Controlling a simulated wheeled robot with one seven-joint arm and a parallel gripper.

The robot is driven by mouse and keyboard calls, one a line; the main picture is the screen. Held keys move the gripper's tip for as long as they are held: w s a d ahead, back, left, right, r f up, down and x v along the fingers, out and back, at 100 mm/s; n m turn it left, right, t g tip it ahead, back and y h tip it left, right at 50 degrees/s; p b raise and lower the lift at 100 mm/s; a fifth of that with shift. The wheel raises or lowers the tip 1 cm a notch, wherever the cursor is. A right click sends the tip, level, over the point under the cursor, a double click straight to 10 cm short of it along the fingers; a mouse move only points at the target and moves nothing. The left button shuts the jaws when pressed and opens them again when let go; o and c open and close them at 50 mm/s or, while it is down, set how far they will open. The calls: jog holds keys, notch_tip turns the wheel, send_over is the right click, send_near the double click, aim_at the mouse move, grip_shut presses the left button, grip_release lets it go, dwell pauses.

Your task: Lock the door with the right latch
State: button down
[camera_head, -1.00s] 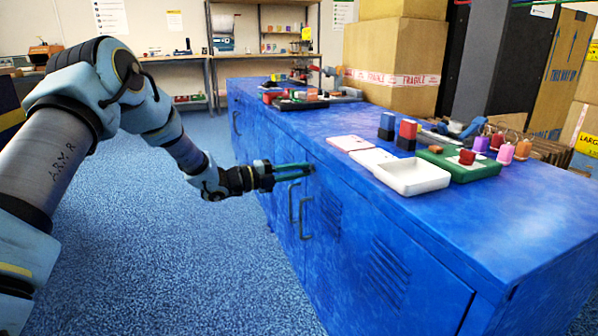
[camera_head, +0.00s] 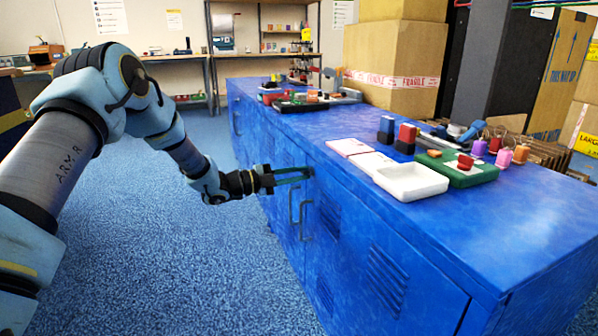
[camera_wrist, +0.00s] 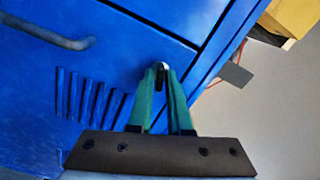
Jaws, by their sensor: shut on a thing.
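The blue cabinet (camera_head: 380,225) has a pair of doors with two grey bar handles, a left one (camera_head: 292,206) and a right one (camera_head: 306,219). My gripper (camera_head: 308,172) reaches the cabinet front just above these handles, near the top edge of the doors. In the wrist view its green fingers (camera_wrist: 161,82) close together on a small light-coloured latch (camera_wrist: 162,66) at the door's upper corner. Most of the latch is hidden between the fingertips. In the wrist view a handle (camera_wrist: 50,32) and the vent slots lie to the left of the fingers.
The cabinet top carries a white tray (camera_head: 412,190), a green board (camera_head: 458,175), stamps and small coloured pieces. Taped cartons (camera_head: 392,75) stand behind it. The blue floor (camera_head: 150,270) left of the cabinet is clear.

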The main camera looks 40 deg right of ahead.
jog(key=n+p, duration=0.3)
jog(key=n, duration=0.4)
jog(key=n+p, duration=0.1)
jog(key=n, duration=0.3)
jog(key=shift+p, duration=0.4)
jog(key=shift+n+p, duration=0.55)
jog(key=shift+n, duration=0.85)
jog(key=c, duration=0.9)
grip_release()
jog(key=shift+c, duration=0.2)
jog(key=shift+w+a, duration=0.1)
jog(key=v, duration=1)
jog(key=shift+a, duration=0.3)
jog(key=shift+w, duration=0.1)
